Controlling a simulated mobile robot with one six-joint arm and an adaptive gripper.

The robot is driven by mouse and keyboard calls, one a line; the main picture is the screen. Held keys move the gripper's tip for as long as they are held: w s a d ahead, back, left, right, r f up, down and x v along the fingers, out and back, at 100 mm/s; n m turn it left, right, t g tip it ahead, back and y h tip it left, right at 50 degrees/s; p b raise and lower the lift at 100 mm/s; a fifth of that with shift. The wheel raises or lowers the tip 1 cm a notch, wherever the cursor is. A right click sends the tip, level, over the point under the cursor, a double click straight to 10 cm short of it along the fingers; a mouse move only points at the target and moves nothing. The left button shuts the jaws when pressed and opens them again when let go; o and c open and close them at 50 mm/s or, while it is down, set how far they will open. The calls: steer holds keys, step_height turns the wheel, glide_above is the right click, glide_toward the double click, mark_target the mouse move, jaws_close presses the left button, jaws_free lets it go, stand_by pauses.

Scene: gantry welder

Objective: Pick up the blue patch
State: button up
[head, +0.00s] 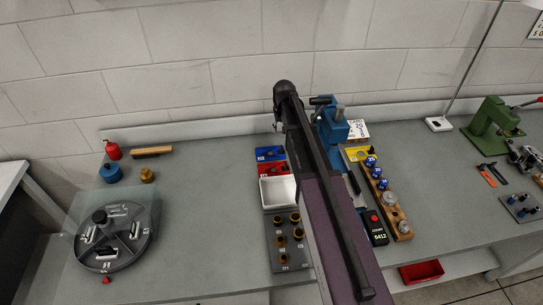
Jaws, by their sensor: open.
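The blue patch (268,154) appears to be the small flat blue plate with a dark piece on top. It lies on the grey bench, just behind a red plate (270,169) and left of my arm. My dark arm rises through the middle of the head view, and its upper end is above and behind the blue patch. My gripper cannot be made out; the arm's own links seem to hide it. The right end of the patch is close to the arm's outline in the picture.
A white tray (264,193) and a grey socket board (275,262) lie in front of the plates. The bench left of the plates is clear up to a round carousel (139,252).

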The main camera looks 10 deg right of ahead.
steer(key=b, duration=0.6)
glide_above(281, 147)
steer(key=shift+s+a+f, duration=0.1)
steer(key=shift+f, duration=1.55)
steer(key=shift+s+a+f, duration=0.1)
steer(key=shift+f, duration=1.5)
steer(key=shift+f, duration=0.1)
steer(key=f+b, duration=0.3)
steer(key=shift+w+d+f, duration=0.1)
steer(key=shift+d+f, duration=0.05)
steer(key=shift+d, duration=0.15)
steer(key=shift+w+f+b, duration=0.2)
steer(key=shift+f+b, duration=0.65)
steer(key=shift+b, duration=0.2)
jaws_close()
